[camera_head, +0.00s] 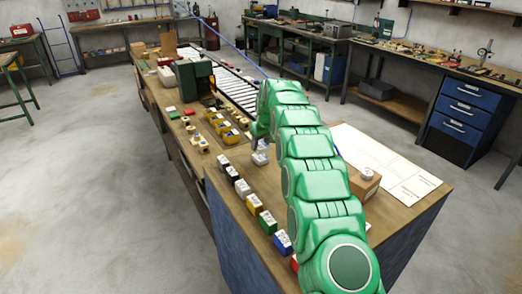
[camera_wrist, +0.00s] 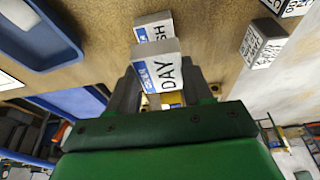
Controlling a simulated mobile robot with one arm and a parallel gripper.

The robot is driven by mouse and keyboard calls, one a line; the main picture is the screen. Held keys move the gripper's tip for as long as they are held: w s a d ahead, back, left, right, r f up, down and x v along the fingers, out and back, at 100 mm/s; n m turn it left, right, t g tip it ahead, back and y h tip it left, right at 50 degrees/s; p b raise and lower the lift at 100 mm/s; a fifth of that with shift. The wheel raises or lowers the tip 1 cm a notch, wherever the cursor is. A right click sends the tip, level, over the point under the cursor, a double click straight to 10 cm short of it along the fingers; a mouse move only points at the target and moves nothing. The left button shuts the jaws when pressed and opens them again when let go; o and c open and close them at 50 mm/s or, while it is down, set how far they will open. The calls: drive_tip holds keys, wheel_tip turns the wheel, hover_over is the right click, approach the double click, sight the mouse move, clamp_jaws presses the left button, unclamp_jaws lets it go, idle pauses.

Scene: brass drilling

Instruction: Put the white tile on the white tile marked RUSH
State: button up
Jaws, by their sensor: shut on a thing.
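My gripper (camera_wrist: 160,80) is shut on a white tile (camera_wrist: 158,68) whose face reads DAY beside a blue patch. A second white tile (camera_wrist: 153,27) shows just beyond it in the wrist view; only the letters SH are readable, the rest being covered by the held tile. Whether the two tiles touch I cannot tell. In the head view my gripper (camera_head: 259,134) points down over the bench, with white tile surfaces (camera_head: 261,157) beneath it. The arm hides part of this spot.
A cardboard box (camera_head: 365,184) stands right of my arm. A blue tray (camera_wrist: 48,40) and a lettered tile (camera_wrist: 263,43) flank the gripper.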

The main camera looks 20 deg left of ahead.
sight(262, 146)
drive_tip(key=shift+w+f, duration=0.1)
drive_tip(key=shift+f, duration=1.45)
drive_tip(key=shift+f, duration=0.1)
drive_tip(key=o, duration=1)
drive_tip(key=shift+o, duration=0.2)
drive_tip(key=v, duration=1.1)
drive_tip(key=s+d+r+m+g, duration=0.1)
drive_tip(key=s+d+r, duration=0.3)
drive_tip(key=s+d, duration=0.35)
drive_tip(key=s+d+r+m+h, duration=0.1)
drive_tip(key=s+d+r+m, duration=0.15)
drive_tip(key=s+d, duration=0.5)
drive_tip(key=s+d+r+m+g, duration=0.1)
drive_tip(key=s+d+r, duration=0.4)
drive_tip(key=s+d, duration=0.3)
drive_tip(key=s+d+f+m, duration=0.1)
drive_tip(key=s+d, duration=0.3)
drive_tip(key=s, duration=0.8)
drive_tip(key=s+d+f+m+g+h, duration=0.1)
drive_tip(key=s+d, duration=0.4)
drive_tip(key=s, duration=0.8)
drive_tip(key=s+d+f+m+g, duration=0.1)
drive_tip(key=s+d+f, duration=0.3)
drive_tip(key=s, duration=0.9)
drive_tip(key=shift+d+f+m, duration=0.15)
drive_tip(key=shift+f+m, duration=0.1)
drive_tip(key=shift+m, duration=0.5)
